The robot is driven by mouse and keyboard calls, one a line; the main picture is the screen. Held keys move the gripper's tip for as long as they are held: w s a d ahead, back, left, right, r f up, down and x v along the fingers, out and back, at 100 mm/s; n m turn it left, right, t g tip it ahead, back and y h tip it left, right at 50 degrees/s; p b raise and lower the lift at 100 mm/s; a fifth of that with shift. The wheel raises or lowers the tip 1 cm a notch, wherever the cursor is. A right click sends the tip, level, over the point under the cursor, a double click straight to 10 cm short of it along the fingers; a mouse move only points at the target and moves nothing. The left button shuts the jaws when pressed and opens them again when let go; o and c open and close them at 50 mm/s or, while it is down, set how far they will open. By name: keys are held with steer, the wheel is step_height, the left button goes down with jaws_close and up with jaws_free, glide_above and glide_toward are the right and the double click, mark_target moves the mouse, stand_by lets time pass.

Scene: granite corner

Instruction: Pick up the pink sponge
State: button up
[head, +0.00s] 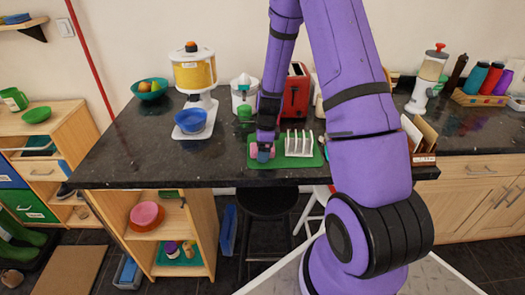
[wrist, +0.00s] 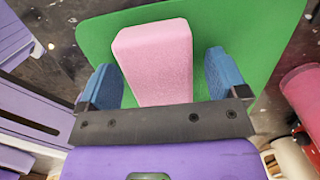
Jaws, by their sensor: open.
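The pink sponge (wrist: 155,62) is a pale pink block on a green mat (wrist: 265,35) in the wrist view. My gripper (wrist: 160,80) is open, with one blue-padded finger on each side of the sponge. There is a gap on the right, and the left finger is close to the sponge; I cannot tell if it touches. In the head view my gripper (head: 264,152) points down at the left end of the green mat (head: 285,163) on the dark counter. Bits of the pink sponge (head: 253,151) show beside the fingers there.
A white rack (head: 299,143) stands on the mat just right of my gripper. Behind are a red toaster (head: 296,92) and a white juicer (head: 244,95). A blue bowl (head: 191,121) sits under a dispenser to the left. The counter's front left is clear.

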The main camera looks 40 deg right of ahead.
steer(key=shift+f, duration=0.15)
steer(key=c, duration=1)
steer(key=shift+c, duration=0.3)
